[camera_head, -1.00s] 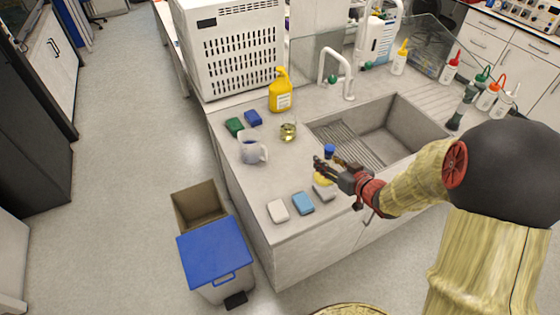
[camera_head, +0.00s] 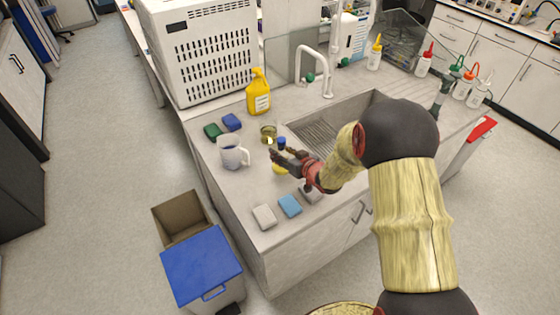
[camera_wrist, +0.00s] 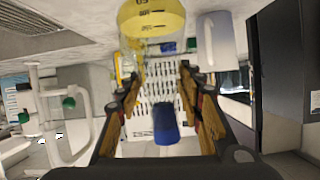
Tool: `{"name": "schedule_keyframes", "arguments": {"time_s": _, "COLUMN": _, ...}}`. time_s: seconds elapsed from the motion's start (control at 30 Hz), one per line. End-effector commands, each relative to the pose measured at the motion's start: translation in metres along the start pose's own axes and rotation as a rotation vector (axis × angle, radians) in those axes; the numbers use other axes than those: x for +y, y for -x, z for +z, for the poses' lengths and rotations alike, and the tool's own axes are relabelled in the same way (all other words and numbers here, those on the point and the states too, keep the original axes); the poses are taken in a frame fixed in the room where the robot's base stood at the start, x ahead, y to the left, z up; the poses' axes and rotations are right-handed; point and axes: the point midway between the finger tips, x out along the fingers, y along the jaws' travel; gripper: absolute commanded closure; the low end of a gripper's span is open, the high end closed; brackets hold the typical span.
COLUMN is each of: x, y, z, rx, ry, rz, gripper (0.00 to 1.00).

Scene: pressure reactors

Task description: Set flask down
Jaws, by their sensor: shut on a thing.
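The flask has a blue cap (camera_head: 281,142) and yellow liquid in its round lower part (camera_head: 279,169). In the wrist view, which looks upside down, the blue cap (camera_wrist: 165,123) is between the fingers (camera_wrist: 158,90), and the graduated yellow body (camera_wrist: 151,17) is at the top edge. The glass neck is hard to see. I cannot tell whether the base touches the counter.
A small glass vessel with yellow liquid (camera_head: 268,133) stands just behind the flask; a white mug (camera_head: 231,153) is to the left. White (camera_head: 264,217) and blue (camera_head: 290,205) sponge-like blocks lie in front. A yellow bottle (camera_head: 258,94) stands behind; the sink (camera_head: 345,110) is to the right.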

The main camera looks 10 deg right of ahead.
Motion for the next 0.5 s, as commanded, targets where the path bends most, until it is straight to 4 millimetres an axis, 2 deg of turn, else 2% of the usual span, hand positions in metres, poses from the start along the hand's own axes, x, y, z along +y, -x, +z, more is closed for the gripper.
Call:
{"name": "schedule_keyframes", "arguments": {"time_s": 0.17, "x": -0.001, "y": -0.012, "z": 0.007, "rx": 0.000, "ry": 0.000, "rz": -0.002, "gripper": 1.00}}
{"name": "schedule_keyframes", "arguments": {"time_s": 0.37, "x": 0.002, "y": -0.024, "z": 0.033, "rx": -0.001, "ry": -0.001, "rz": 0.000, "gripper": 1.00}}
{"name": "schedule_keyframes", "arguments": {"time_s": 0.5, "x": 0.002, "y": -0.025, "z": 0.033, "rx": 0.002, "ry": 0.001, "rz": 0.000, "gripper": 1.00}}
